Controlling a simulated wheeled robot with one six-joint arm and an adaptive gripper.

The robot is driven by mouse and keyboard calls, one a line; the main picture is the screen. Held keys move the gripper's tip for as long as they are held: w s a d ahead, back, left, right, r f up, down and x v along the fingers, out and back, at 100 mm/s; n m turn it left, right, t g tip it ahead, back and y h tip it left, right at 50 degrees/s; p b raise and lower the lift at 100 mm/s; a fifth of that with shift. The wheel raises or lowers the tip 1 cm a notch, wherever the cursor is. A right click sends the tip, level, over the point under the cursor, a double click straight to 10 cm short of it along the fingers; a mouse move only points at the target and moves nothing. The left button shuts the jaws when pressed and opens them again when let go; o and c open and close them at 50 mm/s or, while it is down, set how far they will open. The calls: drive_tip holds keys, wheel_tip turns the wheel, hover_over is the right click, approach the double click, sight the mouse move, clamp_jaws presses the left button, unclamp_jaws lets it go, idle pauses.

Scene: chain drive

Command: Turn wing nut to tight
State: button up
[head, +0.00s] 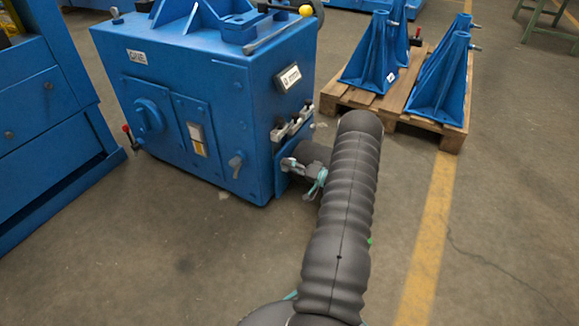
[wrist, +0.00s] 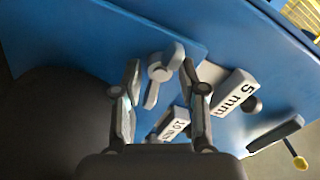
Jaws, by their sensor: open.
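The grey wing nut (wrist: 160,72) sits on a blue panel in the wrist view, one wing pointing to the upper right and the other to the lower left. My gripper (wrist: 161,75) is open, with one finger on each side of the wing nut and a visible gap to the left finger. The upper wing comes close to the right fingertip; I cannot tell whether they touch. In the head view my gripper (head: 294,165) is at the right side of the blue machine (head: 190,90), and the wing nut cannot be made out there.
A yellow-tipped lever (wrist: 300,162) is at lower right. In the head view, a wooden pallet (head: 440,130) with blue brackets stands behind my arm.

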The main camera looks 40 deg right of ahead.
clamp_jaws()
